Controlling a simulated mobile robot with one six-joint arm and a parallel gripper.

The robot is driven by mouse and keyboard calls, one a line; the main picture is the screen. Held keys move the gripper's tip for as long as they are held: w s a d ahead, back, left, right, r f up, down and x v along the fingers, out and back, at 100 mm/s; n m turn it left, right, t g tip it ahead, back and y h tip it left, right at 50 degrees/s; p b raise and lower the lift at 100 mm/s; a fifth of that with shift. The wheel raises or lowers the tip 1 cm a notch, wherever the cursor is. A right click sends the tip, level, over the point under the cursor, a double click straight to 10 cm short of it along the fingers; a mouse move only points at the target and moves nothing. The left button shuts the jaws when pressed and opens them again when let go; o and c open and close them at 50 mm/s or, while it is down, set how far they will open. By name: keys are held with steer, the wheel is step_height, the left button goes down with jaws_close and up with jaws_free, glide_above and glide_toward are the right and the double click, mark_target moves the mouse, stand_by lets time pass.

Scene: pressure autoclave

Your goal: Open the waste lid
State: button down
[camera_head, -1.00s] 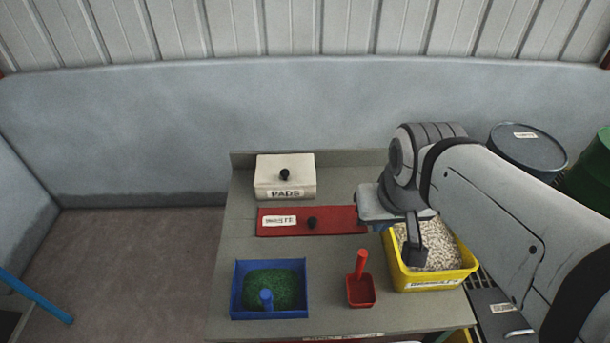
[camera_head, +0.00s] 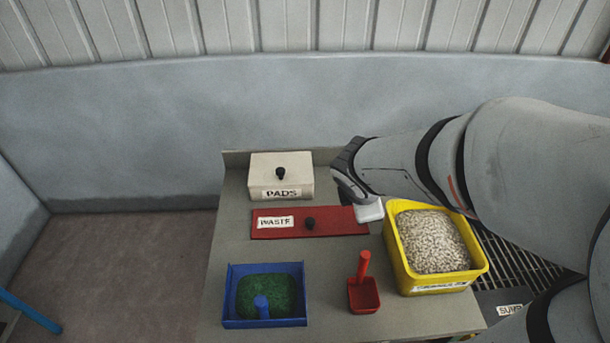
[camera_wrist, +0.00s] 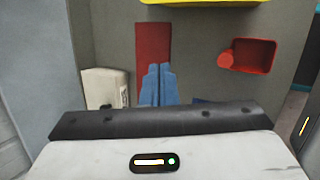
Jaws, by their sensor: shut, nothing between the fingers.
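The waste lid (camera_head: 345,221) is a flat red panel with a white WASTE label and a small black knob (camera_head: 309,224); it lies on the grey worktop. In the wrist view the red lid (camera_wrist: 153,45) is ahead of my gripper (camera_wrist: 158,67). Its two blue fingers are shut together with nothing between them, and they overlap the lid in the picture. In the head view my wrist is at the lid's right end, and the fingers are hidden. The gap between fingertips and lid cannot be told. The knob is not clear in the wrist view.
A white PADS box (camera_head: 268,177) stands behind the lid. A blue tray (camera_head: 240,323) of green granules and a red scoop (camera_head: 363,296) are in front. A yellow bin (camera_head: 398,262) of pale granules is at right. Bare worktop lies between the lid and the blue tray.

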steer(key=w+a+f+n+y+b, duration=0.1)
steer(key=w+a+f+n+b, duration=0.15)
steer(key=a+f+n, duration=0.45)
steer(key=n+y, duration=0.2)
steer(key=n, duration=0.9)
glide_toward(312, 233)
steer(key=shift+t, duration=0.3)
steer(key=b+x, duration=0.1)
steer(key=b, duration=0.1)
steer(key=b+x, duration=0.4)
steer(key=shift+s+f, duration=0.25)
steer(key=shift+f, duration=0.1)
steer(key=shift+w+f+b, duration=0.35)
steer(key=shift+b, duration=0.15)
